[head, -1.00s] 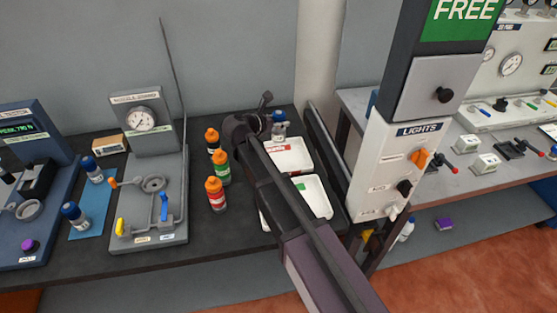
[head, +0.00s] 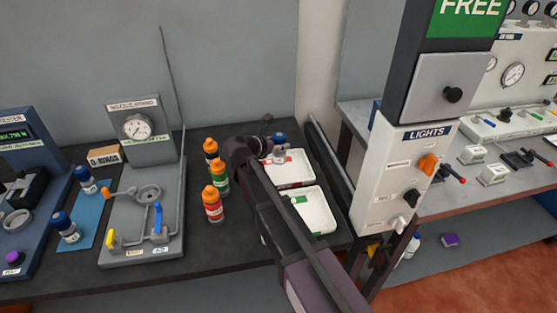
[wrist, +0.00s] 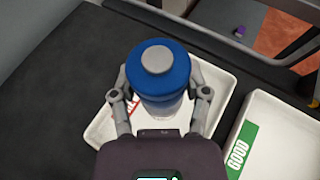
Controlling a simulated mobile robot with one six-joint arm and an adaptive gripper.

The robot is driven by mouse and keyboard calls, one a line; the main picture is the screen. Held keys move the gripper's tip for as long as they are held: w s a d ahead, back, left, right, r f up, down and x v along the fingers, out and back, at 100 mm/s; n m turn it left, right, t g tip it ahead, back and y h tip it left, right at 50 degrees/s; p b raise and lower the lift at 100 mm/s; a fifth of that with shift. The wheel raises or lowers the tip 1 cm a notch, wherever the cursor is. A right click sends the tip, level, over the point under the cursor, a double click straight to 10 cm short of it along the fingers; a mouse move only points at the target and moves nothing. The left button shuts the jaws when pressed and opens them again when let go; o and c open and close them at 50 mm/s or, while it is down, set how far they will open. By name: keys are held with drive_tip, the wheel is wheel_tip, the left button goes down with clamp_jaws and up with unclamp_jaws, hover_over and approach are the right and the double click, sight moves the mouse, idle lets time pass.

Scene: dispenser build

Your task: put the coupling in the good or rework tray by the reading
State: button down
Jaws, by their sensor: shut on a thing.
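The coupling (wrist: 158,75), a blue-capped part with a clear or silvery lower body, is held upright between the two fingers of my gripper (wrist: 160,98). In the head view the coupling (head: 280,143) is at the far end of my arm, over the back tray. That white tray with a red label (head: 300,178) lies directly beneath it; the label is mostly covered in the wrist view. I cannot tell whether the coupling touches the tray floor. The white good tray (head: 318,212), with a green label, lies beside it, nearer the front, and looks empty.
Several orange-capped bottles (head: 213,204) stand left of the trays. A grey gauge stand (head: 140,130) and a blue tester (head: 25,150) stand further left; their readings are too small to trust. Two similar blue-capped parts (head: 67,226) are on a blue mat. A lights post (head: 402,180) rises at right.

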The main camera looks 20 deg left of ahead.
sight(274, 155)
drive_tip(key=shift+f+b, duration=0.35)
drive_tip(key=shift+f, duration=0.25)
drive_tip(key=shift+f+b, duration=1.85)
drive_tip(key=shift+f, duration=0.05)
drive_tip(key=shift+f, duration=0.1)
drive_tip(key=shift+c, duration=0.4)
unclamp_jaws()
drive_tip(key=shift+s+r, duration=0.15)
drive_tip(key=shift+r, duration=0.15)
drive_tip(key=p+v, duration=0.4)
drive_tip(key=v, duration=0.7)
drive_tip(key=shift+s+a+p, duration=0.2)
drive_tip(key=shift+s+p, duration=0.05)
drive_tip(key=shift+p, duration=0.05)
drive_tip(key=shift+r, duration=0.15)
